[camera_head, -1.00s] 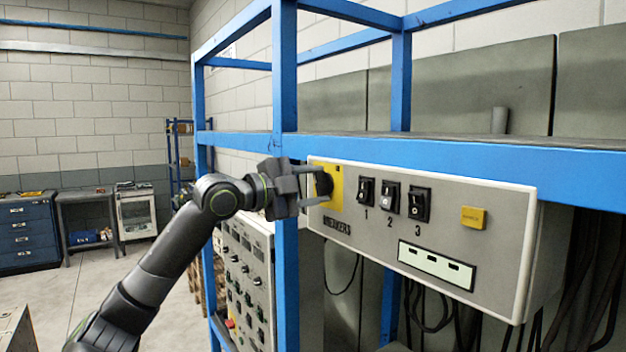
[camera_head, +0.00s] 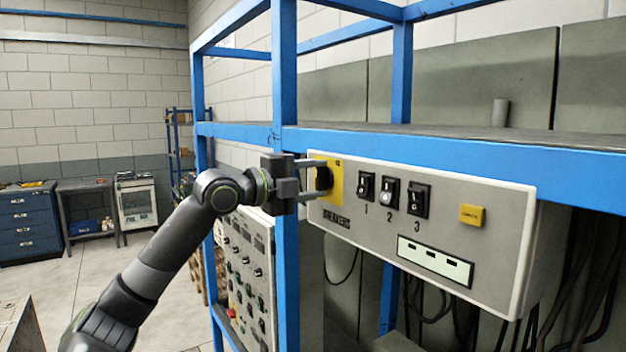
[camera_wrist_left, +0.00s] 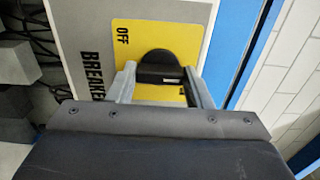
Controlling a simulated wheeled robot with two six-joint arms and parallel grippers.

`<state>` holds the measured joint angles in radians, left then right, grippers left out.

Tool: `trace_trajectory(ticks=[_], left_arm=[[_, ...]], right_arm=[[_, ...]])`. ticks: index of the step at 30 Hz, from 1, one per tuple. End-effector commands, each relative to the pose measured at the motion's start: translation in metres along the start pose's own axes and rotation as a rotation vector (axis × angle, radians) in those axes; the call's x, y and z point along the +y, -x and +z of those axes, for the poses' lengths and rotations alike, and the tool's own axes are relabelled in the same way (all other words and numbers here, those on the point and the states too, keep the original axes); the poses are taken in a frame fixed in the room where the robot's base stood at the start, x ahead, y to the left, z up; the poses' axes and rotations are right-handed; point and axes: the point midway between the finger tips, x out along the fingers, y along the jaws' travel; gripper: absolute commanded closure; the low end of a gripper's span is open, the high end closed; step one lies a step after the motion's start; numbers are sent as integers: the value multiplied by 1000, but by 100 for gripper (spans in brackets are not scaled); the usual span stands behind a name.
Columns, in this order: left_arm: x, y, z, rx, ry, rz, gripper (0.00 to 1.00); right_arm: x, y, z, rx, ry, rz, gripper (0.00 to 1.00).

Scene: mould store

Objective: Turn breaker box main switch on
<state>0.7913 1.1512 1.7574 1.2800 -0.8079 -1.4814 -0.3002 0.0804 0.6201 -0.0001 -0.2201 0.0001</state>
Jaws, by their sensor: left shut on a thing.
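The breaker box (camera_head: 375,225) is a grey panel marked BREAKERS, under the blue rack's shelf. Its main switch (camera_head: 323,178) is a black rotary knob on a yellow plate (camera_head: 337,186) at the panel's left end. In the left wrist view the knob (camera_wrist_left: 158,62) sits between the fingers, and the word OFF shows on the yellow plate (camera_wrist_left: 140,35). More lettering at the plate's other end is partly hidden by a finger. My left gripper (camera_head: 318,178) is shut on the knob, one finger on each side; it also shows in the left wrist view (camera_wrist_left: 160,80). My right gripper is not in view.
A blue rack post (camera_head: 286,100) stands close by my left wrist. A second control panel (camera_head: 245,270) is below left. Cables hang under the box.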

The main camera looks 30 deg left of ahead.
Motion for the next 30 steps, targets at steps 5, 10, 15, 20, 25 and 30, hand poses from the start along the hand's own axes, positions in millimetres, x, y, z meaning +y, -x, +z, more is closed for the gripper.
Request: trace_trajectory(ticks=[5,10,15,20,25,30], left_arm=[[1,0,0,0,-3,3,77],[1,0,0,0,-1,2,33],[1,0,0,0,-1,2,33],[1,1,0,-1,-1,1,33],[3,12,2,-4,-3,3,33],[5,31,1,-4,-5,5,33]], right_arm=[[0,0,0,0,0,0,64],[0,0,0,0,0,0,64],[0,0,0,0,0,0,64],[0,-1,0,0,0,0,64],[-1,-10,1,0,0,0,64],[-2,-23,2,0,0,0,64]])
